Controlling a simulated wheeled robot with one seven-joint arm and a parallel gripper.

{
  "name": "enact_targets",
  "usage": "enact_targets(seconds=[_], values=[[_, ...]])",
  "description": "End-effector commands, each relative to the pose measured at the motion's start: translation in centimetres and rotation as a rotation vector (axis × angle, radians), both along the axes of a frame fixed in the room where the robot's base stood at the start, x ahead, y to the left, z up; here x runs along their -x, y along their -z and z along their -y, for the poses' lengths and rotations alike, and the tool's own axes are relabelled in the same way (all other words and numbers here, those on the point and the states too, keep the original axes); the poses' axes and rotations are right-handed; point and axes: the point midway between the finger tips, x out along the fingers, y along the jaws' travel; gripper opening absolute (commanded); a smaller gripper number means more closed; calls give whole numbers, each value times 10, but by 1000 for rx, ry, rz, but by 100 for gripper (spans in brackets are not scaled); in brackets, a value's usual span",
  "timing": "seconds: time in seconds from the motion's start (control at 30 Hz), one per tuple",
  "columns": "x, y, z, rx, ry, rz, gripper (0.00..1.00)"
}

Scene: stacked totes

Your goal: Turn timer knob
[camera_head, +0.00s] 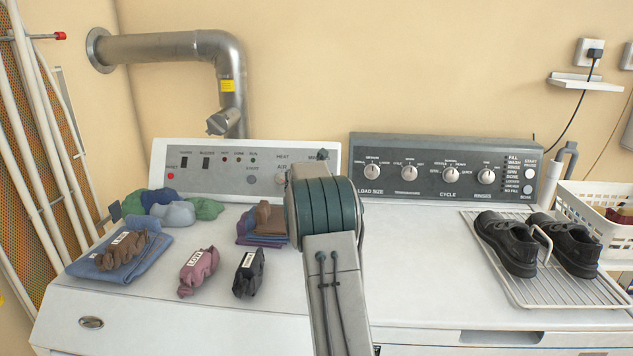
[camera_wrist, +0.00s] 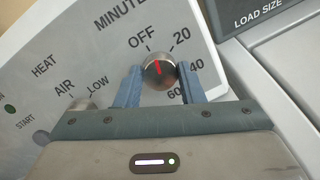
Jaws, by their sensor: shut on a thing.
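The timer knob (camera_wrist: 158,73) is a round metallic knob with a red pointer line, on the light dryer panel (camera_wrist: 95,45). The pointer tilts up and slightly left, roughly toward the OFF mark; 20, 40 and 60 run down its right side. My gripper (camera_wrist: 160,69) has one blue-grey finger on each side of the knob and is shut on it. In the head view my arm covers the right part of the dryer panel (camera_head: 215,160), hiding the knob and most of the gripper.
A smaller heat knob (camera_wrist: 80,103) sits left of my gripper. The dark washer panel (camera_head: 420,190) stands close on the right. Folded clothes (camera_head: 268,222) and labelled bundles (camera_head: 198,270) lie on the dryer top; black shoes (camera_head: 506,243) stand on a wire rack (camera_head: 520,292).

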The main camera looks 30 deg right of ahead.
Motion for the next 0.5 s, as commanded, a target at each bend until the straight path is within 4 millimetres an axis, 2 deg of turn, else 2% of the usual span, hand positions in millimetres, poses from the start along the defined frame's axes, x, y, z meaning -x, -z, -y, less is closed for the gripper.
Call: enact_targets(seconds=[0.5], values=[[0,-2,0,-332,242,250,12]])
